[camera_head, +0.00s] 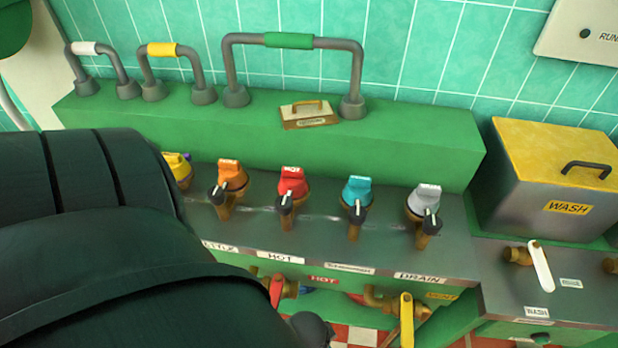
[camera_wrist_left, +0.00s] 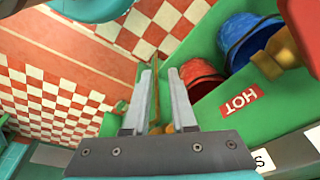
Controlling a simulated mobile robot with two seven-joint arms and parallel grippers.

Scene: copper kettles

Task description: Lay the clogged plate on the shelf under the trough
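I cannot pick out the clogged plate for certain in either view. A narrow olive strip (camera_wrist_left: 154,98) shows beside the left finger in the left wrist view; I cannot tell whether it is a plate edge or background. My left gripper (camera_wrist_left: 162,78) points down past the valve panel, its two grey fingers apart with a gap between them. In the head view my dark left arm covers the lower left and hides this gripper. A green-walled bay (camera_wrist_left: 208,108) with red and blue round vessels lies right of the fingers. The shelf is not clearly visible. My right gripper is out of view.
A steel panel (camera_head: 330,232) carries a row of coloured valves. A small tan handled block (camera_head: 308,122) sits on the green ledge (camera_head: 420,140). A yellow-lidded WASH box (camera_head: 515,190) stands at right. Brass pipework with a yellow lever (camera_head: 406,318) is below the panel. Checkered floor (camera_wrist_left: 60,100) is open.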

